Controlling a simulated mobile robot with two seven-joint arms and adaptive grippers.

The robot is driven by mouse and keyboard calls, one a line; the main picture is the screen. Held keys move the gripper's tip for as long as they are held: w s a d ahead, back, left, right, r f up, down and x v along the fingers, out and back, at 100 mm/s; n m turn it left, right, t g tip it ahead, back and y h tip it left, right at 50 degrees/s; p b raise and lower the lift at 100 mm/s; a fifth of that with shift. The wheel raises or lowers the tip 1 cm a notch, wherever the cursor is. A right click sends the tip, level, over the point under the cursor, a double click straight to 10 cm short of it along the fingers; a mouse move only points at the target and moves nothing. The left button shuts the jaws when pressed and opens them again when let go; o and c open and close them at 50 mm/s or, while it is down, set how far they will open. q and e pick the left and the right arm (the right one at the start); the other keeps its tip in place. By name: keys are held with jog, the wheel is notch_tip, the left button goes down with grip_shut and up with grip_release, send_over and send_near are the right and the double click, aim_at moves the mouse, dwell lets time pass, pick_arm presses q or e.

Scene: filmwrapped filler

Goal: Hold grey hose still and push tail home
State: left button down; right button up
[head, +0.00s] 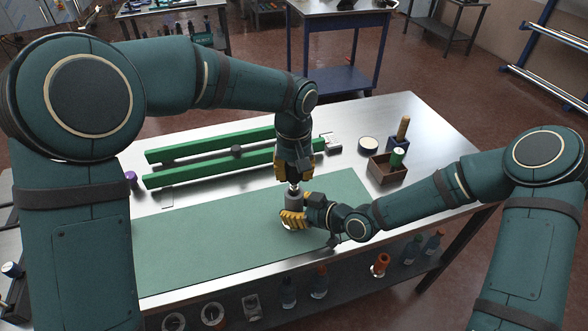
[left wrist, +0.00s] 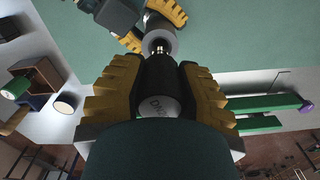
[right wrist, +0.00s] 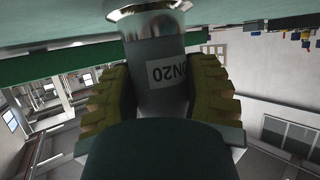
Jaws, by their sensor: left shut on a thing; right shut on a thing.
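The grey hose (head: 294,199) stands upright on the green mat. My right gripper (head: 293,217) is shut around it from the side. In the right wrist view the hose (right wrist: 163,52) carries a "DN20" label and has a metal flange at its mat end. My left gripper (head: 292,178) points down from directly above, shut on a dark cylindrical piece (left wrist: 158,78) with a pale lettered end. A bright metal tail (head: 294,187) shows between this piece and the hose top, in line with the hose's opening (left wrist: 160,38). How deep it sits is hidden.
The green mat (head: 200,250) lies on a metal table (head: 350,125). Long green bars (head: 220,165) lie behind the grippers. A brown open box (head: 385,170) and a round tin (head: 368,144) stand to the right. Bottles (head: 410,250) stand on a lower shelf.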

aim_at(296, 189)
pick_arm(q)
jog(key=shift+f, duration=2.45)
dwell(0.9)
jog(key=c, duration=0.7)
grip_release()
pick_arm(e)
jog(key=shift+a, duration=0.1)
pick_arm(q)
jog(key=shift+d+r, duration=0.1)
jog(key=shift+d, duration=0.1)
jog(key=shift+r, duration=0.35)
jog(key=r, duration=1.1)
jog(key=shift+w+a+r, duration=0.1)
jog(key=shift+a+r, duration=0.05)
jog(key=shift+a, duration=0.15)
